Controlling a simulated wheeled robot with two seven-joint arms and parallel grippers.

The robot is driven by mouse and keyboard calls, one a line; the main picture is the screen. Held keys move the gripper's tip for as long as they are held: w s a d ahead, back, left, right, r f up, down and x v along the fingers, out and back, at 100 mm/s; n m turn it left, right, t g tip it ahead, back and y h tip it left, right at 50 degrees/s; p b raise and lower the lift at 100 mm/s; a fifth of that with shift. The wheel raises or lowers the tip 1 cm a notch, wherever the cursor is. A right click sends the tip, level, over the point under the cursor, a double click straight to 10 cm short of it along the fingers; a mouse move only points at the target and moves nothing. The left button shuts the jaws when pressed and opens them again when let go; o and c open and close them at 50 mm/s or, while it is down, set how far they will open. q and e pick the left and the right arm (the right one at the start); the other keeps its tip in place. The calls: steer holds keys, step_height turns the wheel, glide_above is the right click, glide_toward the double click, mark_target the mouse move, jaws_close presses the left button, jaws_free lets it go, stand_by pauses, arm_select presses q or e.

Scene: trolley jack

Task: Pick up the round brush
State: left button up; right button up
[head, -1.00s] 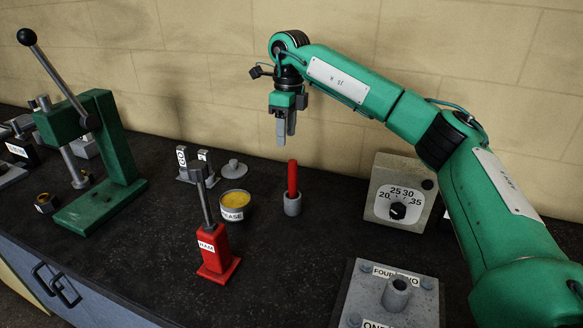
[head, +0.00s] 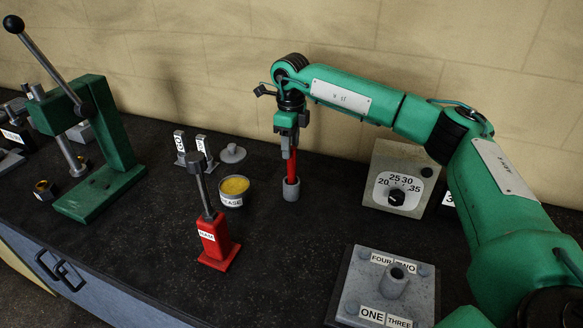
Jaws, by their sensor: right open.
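The round brush (head: 291,187) shows as a red upright handle standing in a small grey cup (head: 291,194) on the dark bench. My right gripper (head: 290,165) is directly above the cup, pointing down, with its fingers at the upper part of the red handle. The fingers are open, and the handle's top is hidden behind or between them. I cannot tell whether they touch it. The brush's lower end is hidden in the cup. My left gripper is not in view.
A grease tin (head: 234,190) and a red ram (head: 214,240) stand left of the cup. A dial box (head: 400,180) stands to the right. A grey plate with numbered labels (head: 390,285) lies in front. A green lever press (head: 100,150) is at far left. Bench between is clear.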

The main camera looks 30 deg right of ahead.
mark_target(292, 172)
steer(key=f, duration=0.1)
steer(key=f+p, duration=0.1)
steer(key=f, duration=0.1)
steer(key=shift+s+d+f, duration=0.1)
steer(key=shift+s, duration=0.1)
steer(key=shift+f, duration=0.2)
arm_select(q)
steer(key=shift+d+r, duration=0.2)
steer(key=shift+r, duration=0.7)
arm_select(e)
jaws_close()
steer(key=shift+r, duration=0.1)
